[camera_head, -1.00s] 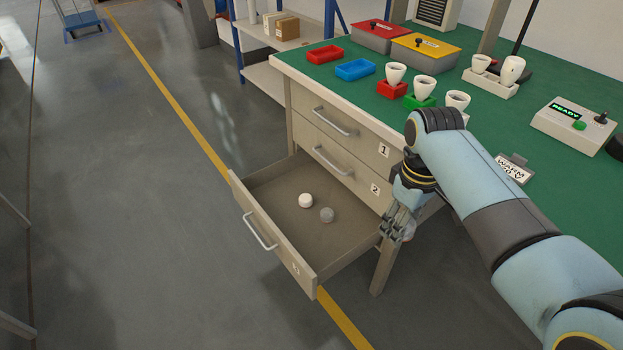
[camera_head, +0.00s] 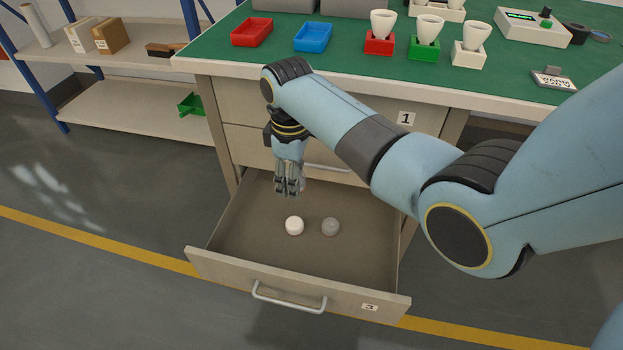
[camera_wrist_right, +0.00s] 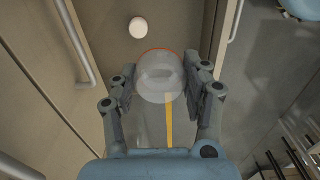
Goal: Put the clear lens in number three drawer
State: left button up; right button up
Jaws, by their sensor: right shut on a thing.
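My right gripper (camera_head: 289,190) reaches down in front of the drawer fronts, above the back part of the open number three drawer (camera_head: 365,299). In the right wrist view its fingers (camera_wrist_right: 160,85) are shut on the clear lens (camera_wrist_right: 158,82), a see-through dome with a thin red rim. The fingers hide the lens in the head view. The white one also shows in the wrist view (camera_wrist_right: 137,27). My left gripper is not in view.
Drawer one (camera_head: 350,113) and the drawer below it are closed above the open one. A shelf (camera_head: 115,98) stands at left.

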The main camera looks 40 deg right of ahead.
pick_arm(q)
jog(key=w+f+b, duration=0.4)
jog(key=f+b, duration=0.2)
jog(key=b, duration=0.7)
pick_arm(e)
jog(key=d+f+n, duration=0.1)
jog(key=d+f, duration=0.1)
jog(key=f, duration=0.6)
jog(key=d+f+n, duration=0.1)
jog(key=d+f, duration=0.2)
jog(key=f, duration=0.5)
jog(key=b, duration=0.3)
send_over(310, 239)
notch_tip(310, 239, down, 6)
jog(key=shift+r, duration=0.25)
notch_tip(310, 239, down, 5)
jog(key=b, duration=0.3)
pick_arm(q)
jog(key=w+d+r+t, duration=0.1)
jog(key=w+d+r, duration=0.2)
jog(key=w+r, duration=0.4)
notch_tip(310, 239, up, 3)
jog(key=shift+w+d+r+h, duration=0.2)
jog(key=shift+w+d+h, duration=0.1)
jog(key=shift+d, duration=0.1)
pick_arm(e)
jog(key=shift+r, duration=0.15)
